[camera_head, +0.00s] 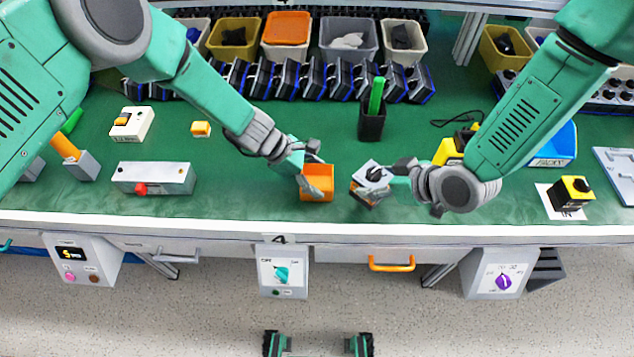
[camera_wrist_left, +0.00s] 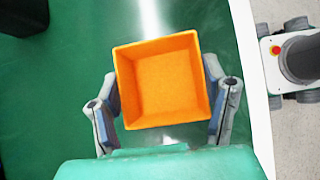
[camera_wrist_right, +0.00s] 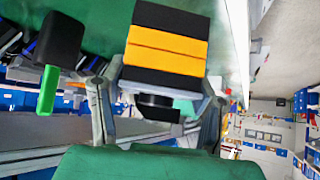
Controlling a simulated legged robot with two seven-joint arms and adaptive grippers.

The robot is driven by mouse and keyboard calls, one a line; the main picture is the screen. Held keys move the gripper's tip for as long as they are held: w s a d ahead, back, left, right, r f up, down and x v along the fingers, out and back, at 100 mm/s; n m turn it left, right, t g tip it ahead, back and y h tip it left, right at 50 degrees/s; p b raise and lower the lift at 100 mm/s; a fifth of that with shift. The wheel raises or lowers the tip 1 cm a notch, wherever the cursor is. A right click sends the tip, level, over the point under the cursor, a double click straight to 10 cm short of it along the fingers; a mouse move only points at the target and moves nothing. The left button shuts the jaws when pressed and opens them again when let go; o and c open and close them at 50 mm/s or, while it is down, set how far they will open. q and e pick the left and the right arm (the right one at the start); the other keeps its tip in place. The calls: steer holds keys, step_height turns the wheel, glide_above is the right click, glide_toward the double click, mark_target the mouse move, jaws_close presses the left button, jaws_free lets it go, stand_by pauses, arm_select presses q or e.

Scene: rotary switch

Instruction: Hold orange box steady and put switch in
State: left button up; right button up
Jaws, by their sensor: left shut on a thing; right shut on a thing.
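The orange box (camera_head: 317,189) is on the green bench top near the front edge. The left wrist view shows it open and empty (camera_wrist_left: 163,80). My left gripper (camera_head: 315,175) is shut on it, with a finger at each side. My right gripper (camera_head: 385,177) is shut on the rotary switch (camera_head: 369,186), just right of the box and apart from it. The switch has a grey face with a dark knob and looks tilted in the head view. The right wrist view shows its black body with a yellow-orange band (camera_wrist_right: 166,50) between the fingers.
A black holder (camera_head: 372,125) with a green-handled item stands behind the grippers. A row of switches (camera_head: 310,80) and several bins (camera_head: 347,38) line the back. A grey button box (camera_head: 152,178) lies at left, and a yellow-black box (camera_head: 571,193) at right. The bench edge is close in front.

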steer(key=s+d+r, duration=0.1)
steer(key=s+d, duration=0.3)
steer(key=s, duration=0.3)
steer(key=w+a, duration=0.8)
steer(key=w+a+f, duration=0.1)
steer(key=w+a, duration=0.3)
steer(key=shift+a, duration=0.4)
steer(key=shift+w+f, duration=0.1)
steer(key=shift+f, duration=0.1)
steer(key=shift+f, duration=0.15)
steer(key=o, duration=1.5)
steer(key=shift+c, duration=0.2)
